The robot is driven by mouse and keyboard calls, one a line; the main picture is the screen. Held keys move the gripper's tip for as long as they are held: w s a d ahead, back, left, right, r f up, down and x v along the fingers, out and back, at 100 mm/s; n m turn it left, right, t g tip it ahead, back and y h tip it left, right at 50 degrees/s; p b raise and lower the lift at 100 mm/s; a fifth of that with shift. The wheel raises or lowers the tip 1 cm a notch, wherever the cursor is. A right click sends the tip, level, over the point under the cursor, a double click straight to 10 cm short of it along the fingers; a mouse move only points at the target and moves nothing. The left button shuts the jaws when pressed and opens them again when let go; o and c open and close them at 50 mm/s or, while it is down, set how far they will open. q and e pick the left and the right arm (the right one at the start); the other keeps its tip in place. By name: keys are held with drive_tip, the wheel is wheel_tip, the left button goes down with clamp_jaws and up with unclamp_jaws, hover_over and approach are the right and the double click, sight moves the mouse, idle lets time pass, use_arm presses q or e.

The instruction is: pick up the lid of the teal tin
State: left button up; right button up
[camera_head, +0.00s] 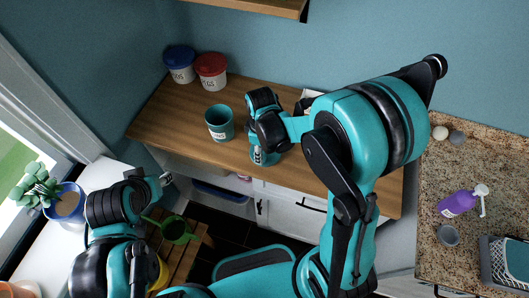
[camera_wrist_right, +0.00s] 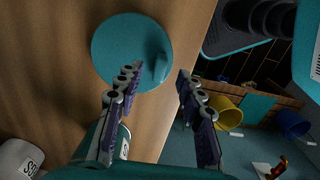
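The teal tin (camera_head: 219,125) stands open on the wooden counter, its dark inside showing. Its round teal lid (camera_wrist_right: 122,42) lies flat on the wood near the counter's edge, with a raised handle (camera_wrist_right: 161,68) on top. In the head view the lid (camera_head: 271,158) is partly hidden by my right gripper (camera_head: 260,152). In the right wrist view that gripper (camera_wrist_right: 157,71) is open, its fingertips on either side of the handle with gaps; I cannot tell its exact height. My left gripper (camera_head: 163,180) is away at the left; its finger opening is unclear.
A blue-lidded tin (camera_head: 180,66) and a red-lidded tin (camera_head: 211,72) stand at the counter's back left. A green watering can (camera_head: 176,230) is below, and a potted plant (camera_head: 65,201) is at the window.

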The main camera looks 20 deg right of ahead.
sight(268, 160)
wheel_tip(268, 160, down, 2)
drive_tip(key=shift+w+f, duration=0.1)
drive_tip(key=shift+f, duration=0.1)
clamp_jaws()
